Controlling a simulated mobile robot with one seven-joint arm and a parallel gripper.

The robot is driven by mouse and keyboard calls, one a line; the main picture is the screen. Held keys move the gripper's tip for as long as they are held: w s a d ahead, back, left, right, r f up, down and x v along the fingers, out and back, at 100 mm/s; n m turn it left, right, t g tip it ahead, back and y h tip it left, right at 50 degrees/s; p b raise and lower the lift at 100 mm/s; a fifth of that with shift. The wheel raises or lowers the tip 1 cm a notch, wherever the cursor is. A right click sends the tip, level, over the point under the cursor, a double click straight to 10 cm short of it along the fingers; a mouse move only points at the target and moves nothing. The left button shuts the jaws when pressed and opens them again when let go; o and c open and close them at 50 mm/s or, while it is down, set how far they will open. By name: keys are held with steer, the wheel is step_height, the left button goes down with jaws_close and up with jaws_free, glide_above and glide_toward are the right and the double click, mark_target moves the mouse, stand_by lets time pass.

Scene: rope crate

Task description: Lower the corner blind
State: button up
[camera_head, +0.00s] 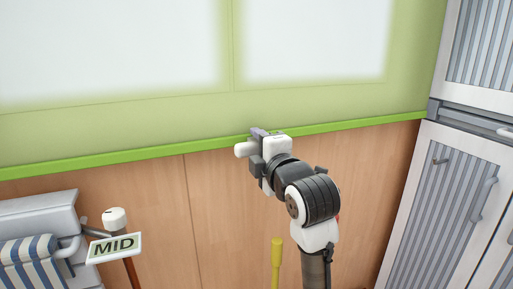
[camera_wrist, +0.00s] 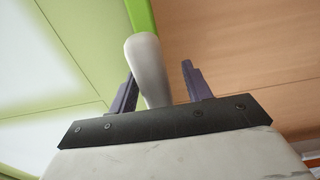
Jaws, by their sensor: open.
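A light green surface (camera_head: 170,122) with two bright pale panes fills the top of the head view. I cannot tell whether it is the blind or the wall. A bright green bar (camera_head: 100,160) runs along its lower edge, and also shows in the wrist view (camera_wrist: 140,14). A white rounded knob (camera_head: 241,149) is close to the bar at my gripper. In the wrist view the knob (camera_wrist: 147,60) stands between the purple fingers of my gripper (camera_wrist: 158,82), with a gap to the right finger. My gripper (camera_head: 257,136) is open; contact with the left finger is unclear.
A MID sign (camera_head: 114,247) stands at lower left beside a white-capped post (camera_head: 116,217). A blue-and-white striped cloth (camera_head: 27,262) is left of it. A yellow rod (camera_head: 277,260) rises below my arm. Striped-door cupboards (camera_head: 440,205) stand at right. Wood panelling (camera_head: 225,215) lies behind.

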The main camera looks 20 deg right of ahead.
steer(key=s, duration=1.2)
steer(key=shift+s+d, duration=0.2)
steer(key=shift+s, duration=0.2)
